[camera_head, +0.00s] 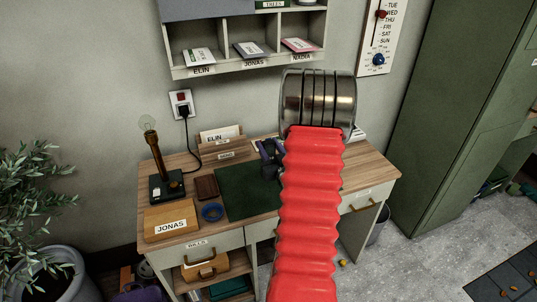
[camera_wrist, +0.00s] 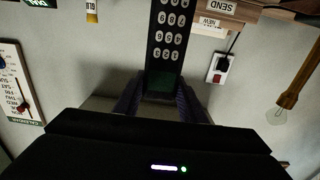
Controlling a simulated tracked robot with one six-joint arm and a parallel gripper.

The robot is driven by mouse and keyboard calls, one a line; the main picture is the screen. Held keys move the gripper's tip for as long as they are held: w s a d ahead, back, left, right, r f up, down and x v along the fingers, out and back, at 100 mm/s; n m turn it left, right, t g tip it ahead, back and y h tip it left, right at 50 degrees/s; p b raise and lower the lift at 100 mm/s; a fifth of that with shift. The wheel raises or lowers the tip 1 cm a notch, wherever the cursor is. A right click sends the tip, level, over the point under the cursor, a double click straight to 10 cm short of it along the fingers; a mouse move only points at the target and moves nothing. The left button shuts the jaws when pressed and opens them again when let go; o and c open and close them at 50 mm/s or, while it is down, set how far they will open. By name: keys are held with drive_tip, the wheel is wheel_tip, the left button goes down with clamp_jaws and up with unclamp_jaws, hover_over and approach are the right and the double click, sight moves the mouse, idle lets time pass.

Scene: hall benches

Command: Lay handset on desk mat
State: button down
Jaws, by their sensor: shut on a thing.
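The handset (camera_wrist: 168,48) is a long black body with a numbered keypad and a small green screen, seen upside down in the wrist view. My gripper (camera_wrist: 160,98) is shut on its screen end, with a purple finger at each side. In the head view my gripper (camera_head: 268,158) is over the back right part of the desk mat, partly behind my red arm sleeve; I cannot make out the handset there. The desk mat (camera_head: 240,197) is a dark green rectangle on the wooden desk, its visible part bare and its right part hidden by my arm.
Wall pigeonholes (camera_head: 245,61) hang above.

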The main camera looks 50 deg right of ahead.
drive_tip(key=shift+f, duration=1.7)
drive_tip(key=c, duration=1.1)
unclamp_jaws()
drive_tip(key=shift+f, duration=0.1)
approach(270, 155)
drive_tip(key=shift+s+a+f, duration=0.15)
drive_tip(key=shift+s+a, duration=0.1)
drive_tip(key=shift+s, duration=0.15)
